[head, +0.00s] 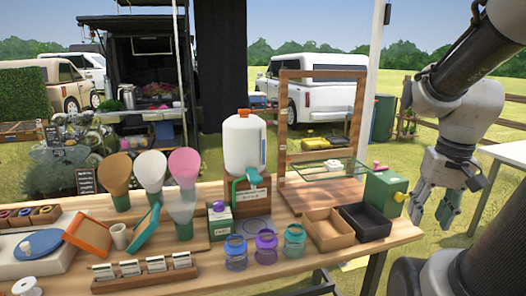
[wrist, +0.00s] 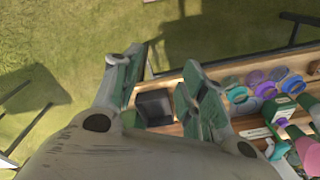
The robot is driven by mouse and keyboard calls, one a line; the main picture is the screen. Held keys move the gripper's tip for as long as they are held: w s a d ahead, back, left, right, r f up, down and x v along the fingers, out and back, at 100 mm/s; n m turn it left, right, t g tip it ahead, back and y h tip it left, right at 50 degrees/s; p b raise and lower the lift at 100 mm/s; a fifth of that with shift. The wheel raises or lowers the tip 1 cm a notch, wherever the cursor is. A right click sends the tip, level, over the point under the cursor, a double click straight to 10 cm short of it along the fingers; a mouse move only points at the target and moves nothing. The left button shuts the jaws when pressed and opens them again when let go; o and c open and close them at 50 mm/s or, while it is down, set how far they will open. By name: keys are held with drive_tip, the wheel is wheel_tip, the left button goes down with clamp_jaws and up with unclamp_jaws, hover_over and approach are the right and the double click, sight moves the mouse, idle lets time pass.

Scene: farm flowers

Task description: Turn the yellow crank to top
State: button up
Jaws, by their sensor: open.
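The yellow crank (head: 400,197) is a small yellow knob on the right side of a green box (head: 384,190) at the right end of the wooden table. My gripper (head: 432,214) hangs with its fingers downward just right of the crank, apart from it and beyond the table's end. In the wrist view my gripper (wrist: 163,62) has its two green-padded fingers spread, with nothing held between them. I cannot make out the crank in the wrist view; the fingers may hide it.
A black tray (head: 365,221) and a brown tray (head: 328,229) sit just left of the green box. A wooden frame (head: 281,125) rises behind them. Several jars stand at the table's front. A white table (head: 508,152) stands at the right. Grass lies open between the tables.

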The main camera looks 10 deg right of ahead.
drive_tip(key=w+a+r+n+t, duration=0.1)
drive_tip(key=a+r+n+t, duration=0.2)
drive_tip(key=a+r+n, duration=0.2)
drive_tip(key=a+r, duration=0.1)
drive_tip(key=a, duration=0.2)
drive_tip(key=shift+w+t, duration=0.3)
drive_tip(key=shift+w, duration=0.05)
